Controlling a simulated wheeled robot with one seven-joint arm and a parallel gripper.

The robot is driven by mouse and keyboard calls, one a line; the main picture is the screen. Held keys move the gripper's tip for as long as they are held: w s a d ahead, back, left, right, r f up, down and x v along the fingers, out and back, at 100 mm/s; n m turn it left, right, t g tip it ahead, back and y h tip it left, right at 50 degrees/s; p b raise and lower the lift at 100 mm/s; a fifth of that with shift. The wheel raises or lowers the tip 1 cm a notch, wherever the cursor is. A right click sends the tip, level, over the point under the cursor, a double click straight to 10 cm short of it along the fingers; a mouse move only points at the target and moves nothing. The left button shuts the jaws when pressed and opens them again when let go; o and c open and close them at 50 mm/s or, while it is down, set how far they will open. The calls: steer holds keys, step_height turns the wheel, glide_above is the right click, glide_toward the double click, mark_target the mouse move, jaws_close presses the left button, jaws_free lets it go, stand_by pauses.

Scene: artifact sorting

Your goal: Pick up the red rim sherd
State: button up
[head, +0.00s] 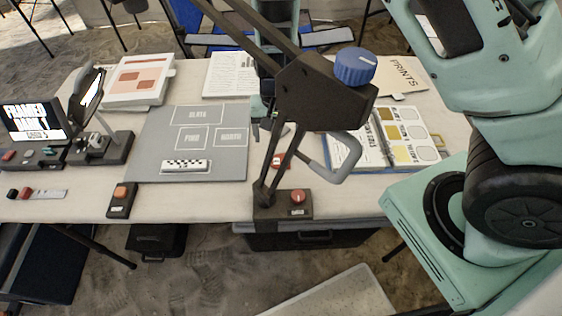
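A small red piece with a pale patch (279,161) lies on the table just right of the grey mat. The dark lamp arm partly hides it, and I cannot make out a rim or be sure it is the red rim sherd. A teal and dark part, seemingly my gripper (259,122), hangs down behind the lamp head, above the mat's right edge. It is behind and left of the red piece and apart from it in the picture. The lamp covers much of it, so its fingers and anything between them are not clear.
The grey mat (145,150) has outlined fields and a checkered scale bar (186,166). The dark jointed lamp (318,95) with a blue knob stands in front. A red-button box (297,203) sits at the table's front edge.

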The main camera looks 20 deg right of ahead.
mark_target(280, 161)
step_height(280, 161, down, 4)
steer(key=shift+r, duration=0.15)
steer(key=shift+s+d+f+b, duration=0.15)
steer(key=shift+f+b, duration=0.1)
steer(key=shift+f, duration=1.15)
steer(key=shift+s+d+f+b, duration=0.1)
steer(key=shift+f+b, duration=0.15)
steer(key=shift+f, duration=1.1)
steer(key=c, duration=1.1)
